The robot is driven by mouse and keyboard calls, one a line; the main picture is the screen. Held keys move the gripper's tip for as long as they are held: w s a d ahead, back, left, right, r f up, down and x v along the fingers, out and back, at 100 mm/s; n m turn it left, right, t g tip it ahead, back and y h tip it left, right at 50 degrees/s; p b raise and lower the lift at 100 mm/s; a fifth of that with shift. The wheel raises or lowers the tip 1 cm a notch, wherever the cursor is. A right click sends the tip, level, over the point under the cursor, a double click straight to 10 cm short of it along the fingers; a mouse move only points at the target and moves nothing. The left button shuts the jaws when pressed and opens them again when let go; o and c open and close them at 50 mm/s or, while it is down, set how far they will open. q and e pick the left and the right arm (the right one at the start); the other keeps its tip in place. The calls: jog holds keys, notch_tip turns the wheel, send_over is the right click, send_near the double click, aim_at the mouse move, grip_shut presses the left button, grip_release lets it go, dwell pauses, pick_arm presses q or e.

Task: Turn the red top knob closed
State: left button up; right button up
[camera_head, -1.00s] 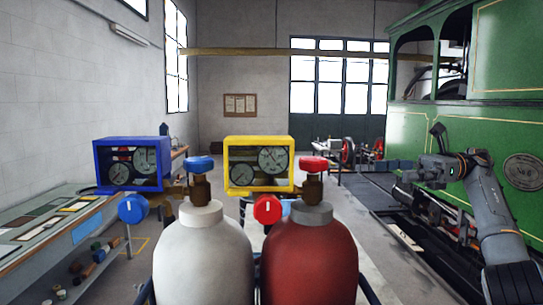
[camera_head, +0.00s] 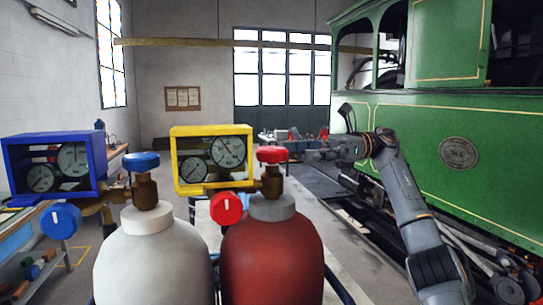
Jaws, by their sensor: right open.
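The red top knob (camera_head: 271,155) sits on a brass valve (camera_head: 271,183) on top of the dark red cylinder (camera_head: 272,255). A second red knob (camera_head: 226,208) with a white mark faces me below the yellow gauge box (camera_head: 213,185). My right gripper (camera_head: 313,155) is open and empty, to the right of the red top knob at about its height in the picture. My left gripper is out of the picture.
A white cylinder (camera_head: 153,262) stands left of the red one, with a blue top knob (camera_head: 141,161), a blue front knob (camera_head: 61,221) and a blue gauge box (camera_head: 54,165). A green steam tram (camera_head: 445,150) stands along the right.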

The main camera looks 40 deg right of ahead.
aim_at(275, 148)
jog(key=p+x, duration=0.1)
jog(key=x, duration=0.5)
jog(key=shift+a, duration=0.1)
jog(key=shift+w+a, duration=0.15)
jog(key=shift+a, duration=0.1)
